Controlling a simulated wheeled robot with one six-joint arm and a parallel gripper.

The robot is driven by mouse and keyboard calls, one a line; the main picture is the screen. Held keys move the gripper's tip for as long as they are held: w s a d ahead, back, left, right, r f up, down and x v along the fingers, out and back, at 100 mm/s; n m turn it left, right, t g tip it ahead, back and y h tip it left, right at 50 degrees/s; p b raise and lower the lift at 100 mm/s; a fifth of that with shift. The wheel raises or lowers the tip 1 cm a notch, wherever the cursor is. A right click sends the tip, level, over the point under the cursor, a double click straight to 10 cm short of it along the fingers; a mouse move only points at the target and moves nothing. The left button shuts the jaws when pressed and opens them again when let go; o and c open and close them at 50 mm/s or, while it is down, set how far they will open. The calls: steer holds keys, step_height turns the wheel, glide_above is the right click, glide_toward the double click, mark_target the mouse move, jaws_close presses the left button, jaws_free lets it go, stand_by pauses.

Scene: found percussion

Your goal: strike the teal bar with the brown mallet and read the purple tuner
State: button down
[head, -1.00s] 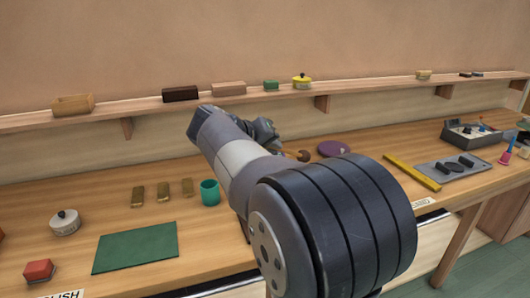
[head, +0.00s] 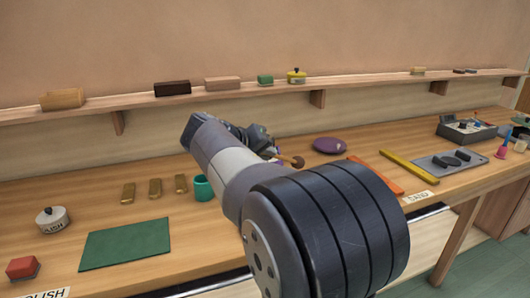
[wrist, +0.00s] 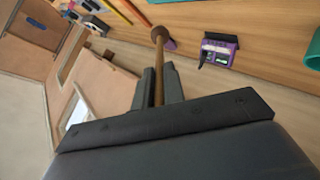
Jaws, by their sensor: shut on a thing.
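My gripper (wrist: 159,84) is shut on the handle of the brown mallet (wrist: 158,62). The mallet points away from the fingers, its round head over the bench. In the head view the curved brown mallet head (head: 295,161) shows past my arm, which hides most of my gripper. The purple tuner (wrist: 217,50), with small pale displays, is on the bench right of the mallet in the wrist view, apart from it; my arm appears to hide it in the head view. A teal thing (wrist: 314,50) is cut off at the wrist view's right edge; I cannot tell whether it is the bar.
A purple disc (head: 329,145), an orange bar (head: 376,174) and a yellow bar (head: 408,167) lie right of my arm. A green mat (head: 125,244) lies front left. A shelf (head: 360,88) runs behind.

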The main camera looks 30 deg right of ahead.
step_height(320, 180, down, 6)
steer(key=d+y+p, duration=0.2)
steer(key=d, duration=0.1)
steer(key=shift+g, duration=0.3)
steer(key=r+p, duration=0.1)
steer(key=r, duration=0.1)
steer(key=r+p, duration=0.1)
steer(key=r, duration=0.1)
steer(key=r+p, duration=0.2)
steer(key=shift+w+a+r, duration=0.3)
steer(key=shift+a, duration=0.1)
steer(key=shift+f, duration=0.15)
